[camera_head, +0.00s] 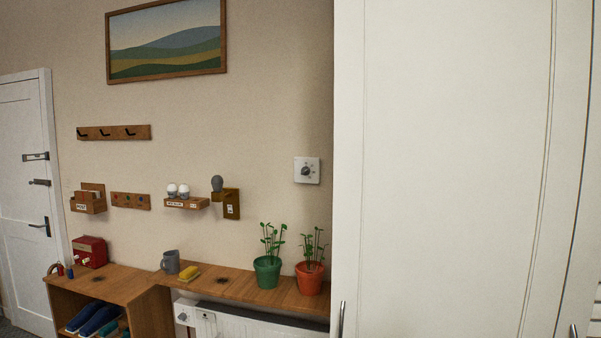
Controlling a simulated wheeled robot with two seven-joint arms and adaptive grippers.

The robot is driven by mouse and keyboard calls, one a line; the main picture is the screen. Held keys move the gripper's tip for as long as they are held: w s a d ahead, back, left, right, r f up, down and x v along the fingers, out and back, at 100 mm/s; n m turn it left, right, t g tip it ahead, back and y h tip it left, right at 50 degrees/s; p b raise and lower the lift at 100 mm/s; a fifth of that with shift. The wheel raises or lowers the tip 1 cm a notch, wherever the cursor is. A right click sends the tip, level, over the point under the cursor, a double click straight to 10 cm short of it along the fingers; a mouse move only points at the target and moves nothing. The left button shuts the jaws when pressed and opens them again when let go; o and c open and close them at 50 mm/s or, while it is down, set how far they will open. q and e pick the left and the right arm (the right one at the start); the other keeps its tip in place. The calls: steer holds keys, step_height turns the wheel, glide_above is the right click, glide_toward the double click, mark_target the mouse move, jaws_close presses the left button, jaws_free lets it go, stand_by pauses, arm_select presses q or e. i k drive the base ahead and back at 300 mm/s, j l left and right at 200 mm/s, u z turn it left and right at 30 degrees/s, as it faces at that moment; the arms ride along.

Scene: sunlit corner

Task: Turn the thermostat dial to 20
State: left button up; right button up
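The thermostat (307,170) is a white square plate on the beige wall, just left of the tall white cabinet. Its round grey dial (306,171) sits at the plate's middle. The dial's marks and pointer are too small to read, so I cannot tell its setting. Neither of my grippers shows in the head view.
A tall white cabinet (440,150) fills the right side, close to the thermostat. Below the thermostat, a wooden shelf (225,285) over a radiator (260,326) holds a green pot (267,272) and an orange pot (309,280) with plants. The wall around the thermostat is clear.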

mark_target(306, 170)
steer(key=i+j+u, duration=0.4)
steer(key=i+u, duration=0.35)
steer(key=i, duration=0.25)
